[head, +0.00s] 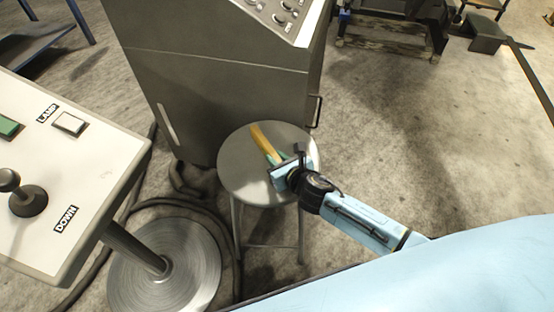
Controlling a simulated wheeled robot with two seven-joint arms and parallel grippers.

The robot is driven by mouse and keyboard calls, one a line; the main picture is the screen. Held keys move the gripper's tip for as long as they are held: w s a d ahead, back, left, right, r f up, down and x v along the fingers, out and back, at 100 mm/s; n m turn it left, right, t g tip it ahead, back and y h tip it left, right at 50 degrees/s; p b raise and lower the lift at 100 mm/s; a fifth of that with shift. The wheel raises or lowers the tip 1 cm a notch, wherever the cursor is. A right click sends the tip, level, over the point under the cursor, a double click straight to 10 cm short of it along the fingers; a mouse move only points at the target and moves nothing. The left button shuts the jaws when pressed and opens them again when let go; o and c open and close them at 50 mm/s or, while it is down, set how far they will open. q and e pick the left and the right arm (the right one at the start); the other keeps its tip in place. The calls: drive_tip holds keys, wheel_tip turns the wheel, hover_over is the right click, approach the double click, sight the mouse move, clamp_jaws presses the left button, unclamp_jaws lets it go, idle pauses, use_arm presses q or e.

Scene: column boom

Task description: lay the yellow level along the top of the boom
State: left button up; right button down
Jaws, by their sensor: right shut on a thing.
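The yellow level (264,141) is a narrow bar over the round metal stool (240,180), slanting from upper left to lower right. My right gripper (279,161) comes in from the lower right and is shut on the lower right end of the level, partly hiding it. I cannot tell whether the level still touches the stool's seat. My left gripper is out of view. I cannot make out the boom in this view.
A control panel (85,150) with a joystick and buttons stands on a post at the left. A grey cabinet (225,90) stands just behind the stool. Dark cables lie on the floor at left.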

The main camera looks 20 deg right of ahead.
drive_tip(key=shift+f, duration=0.15)
drive_tip(key=c, duration=1.3)
unclamp_jaws()
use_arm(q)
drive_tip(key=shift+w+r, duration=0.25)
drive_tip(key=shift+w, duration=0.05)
use_arm(e)
drive_tip(key=shift+r, duration=0.2)
drive_tip(key=p+v, duration=0.3)
drive_tip(key=v, duration=0.8)
drive_tip(key=shift+s+d+r, duration=0.1)
drive_tip(key=shift+s+r, duration=0.1)
drive_tip(key=shift+s, duration=0.15)
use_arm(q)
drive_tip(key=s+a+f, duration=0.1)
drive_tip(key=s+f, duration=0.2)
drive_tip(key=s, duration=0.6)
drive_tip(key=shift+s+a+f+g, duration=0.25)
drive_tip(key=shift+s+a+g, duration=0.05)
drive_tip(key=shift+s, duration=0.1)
use_arm(e)
drive_tip(key=shift+s, duration=0.1)
